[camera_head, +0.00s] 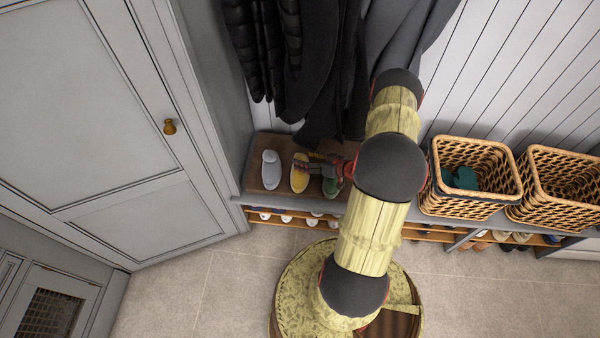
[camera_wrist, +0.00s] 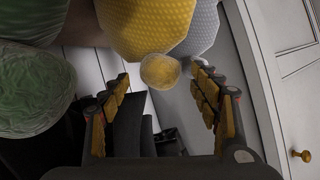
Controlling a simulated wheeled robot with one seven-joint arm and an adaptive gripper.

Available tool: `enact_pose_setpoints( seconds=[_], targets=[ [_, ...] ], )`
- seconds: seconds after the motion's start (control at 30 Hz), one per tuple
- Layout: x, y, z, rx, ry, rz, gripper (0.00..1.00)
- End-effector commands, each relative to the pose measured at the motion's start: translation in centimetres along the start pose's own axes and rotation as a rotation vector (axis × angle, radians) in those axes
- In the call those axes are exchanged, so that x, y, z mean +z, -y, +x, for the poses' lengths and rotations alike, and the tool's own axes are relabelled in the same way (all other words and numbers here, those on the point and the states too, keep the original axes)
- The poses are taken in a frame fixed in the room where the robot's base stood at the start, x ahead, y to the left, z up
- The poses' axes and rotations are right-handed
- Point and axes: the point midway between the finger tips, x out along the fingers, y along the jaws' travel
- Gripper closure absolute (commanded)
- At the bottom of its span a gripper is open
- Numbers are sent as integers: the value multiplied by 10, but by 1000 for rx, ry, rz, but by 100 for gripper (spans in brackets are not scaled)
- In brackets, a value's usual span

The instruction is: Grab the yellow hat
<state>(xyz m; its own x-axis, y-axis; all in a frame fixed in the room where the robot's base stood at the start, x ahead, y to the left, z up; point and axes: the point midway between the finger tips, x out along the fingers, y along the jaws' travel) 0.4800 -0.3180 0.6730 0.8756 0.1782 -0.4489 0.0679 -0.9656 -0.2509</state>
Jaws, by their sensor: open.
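The yellow hat (camera_head: 299,183) lies on the bench top between a pale grey hat (camera_head: 270,171) and a green hat (camera_head: 331,187). In the wrist view the textured yellow hat (camera_wrist: 147,22) is at the top middle, with its round pom-pom (camera_wrist: 160,71) pointing towards me. My gripper (camera_head: 305,168) reaches in from the right over the yellow hat and hides part of it. In the wrist view my gripper (camera_wrist: 161,74) is open, with the pom-pom between its fingertips. I cannot tell whether any finger touches the hat. The grey hat and green hat flank it there.
Dark coats (camera_head: 300,70) hang just behind the hats. A wicker basket (camera_head: 470,195) with a teal item inside stands to the right, with another basket beside it. A grey cabinet door (camera_head: 100,120) is at the left. Shoes sit on the shelf below.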

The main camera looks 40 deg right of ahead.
Motion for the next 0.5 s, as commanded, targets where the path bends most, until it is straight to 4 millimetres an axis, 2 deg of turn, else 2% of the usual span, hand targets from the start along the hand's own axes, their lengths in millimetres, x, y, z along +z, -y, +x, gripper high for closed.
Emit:
enact_pose_setpoints(
  seconds=[0.03,0.13,0.4,0.5],
  targets=[
    [2,1,8,-3,1,-1,38],
    [1,0,15,0,0,-1,38],
    [0,0,17,0,0,0,38],
    [0,0,17,0,0,0,43]
  ],
)
